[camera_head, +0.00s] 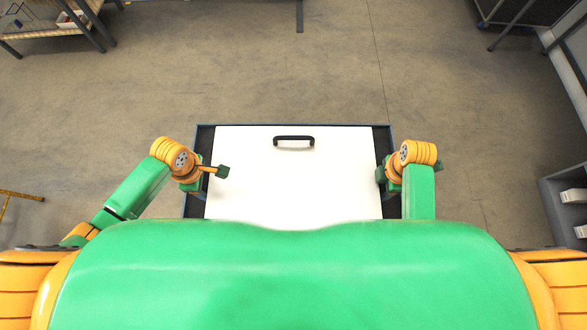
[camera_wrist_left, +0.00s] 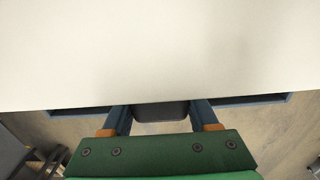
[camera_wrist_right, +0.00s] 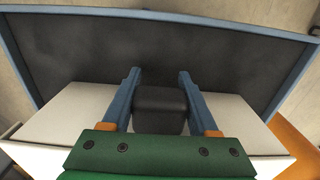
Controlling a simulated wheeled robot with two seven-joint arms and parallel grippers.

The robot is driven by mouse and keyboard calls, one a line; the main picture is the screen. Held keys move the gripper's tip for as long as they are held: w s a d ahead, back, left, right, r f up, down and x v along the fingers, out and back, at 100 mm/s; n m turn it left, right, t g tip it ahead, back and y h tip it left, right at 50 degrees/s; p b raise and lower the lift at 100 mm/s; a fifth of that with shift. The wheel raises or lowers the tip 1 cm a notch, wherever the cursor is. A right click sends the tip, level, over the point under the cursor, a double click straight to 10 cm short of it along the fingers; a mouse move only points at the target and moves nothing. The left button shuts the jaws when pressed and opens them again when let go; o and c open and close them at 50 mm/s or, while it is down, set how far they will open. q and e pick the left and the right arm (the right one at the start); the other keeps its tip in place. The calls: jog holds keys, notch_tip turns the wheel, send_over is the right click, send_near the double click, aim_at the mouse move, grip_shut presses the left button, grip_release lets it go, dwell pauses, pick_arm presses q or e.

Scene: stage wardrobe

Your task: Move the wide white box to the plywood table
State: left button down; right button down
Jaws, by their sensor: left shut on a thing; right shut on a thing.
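The wide white box (camera_head: 290,185) is in front of me in the head view, with a black handle (camera_head: 293,138) on its top. My left gripper (camera_head: 203,184) is at its left side. In the left wrist view its fingers (camera_wrist_left: 160,108) close around a dark side handle (camera_wrist_left: 160,112) under the white top. My right gripper (camera_head: 381,175) is at its right side. In the right wrist view its fingers (camera_wrist_right: 160,78) close around a black handle (camera_wrist_right: 160,108) on the box's side. My body hides the box's near edge. I cannot tell whether the box is lifted.
A dark, blue-rimmed surface (camera_head: 204,140) lies beneath the box. A table with a wooden-looking top (camera_head: 45,22) stands at the far left. A dark framed stand (camera_head: 525,10) is at the far right, and grey shelving (camera_head: 562,205) is at the right. The floor beyond is clear.

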jog(key=shift+r, duration=0.1)
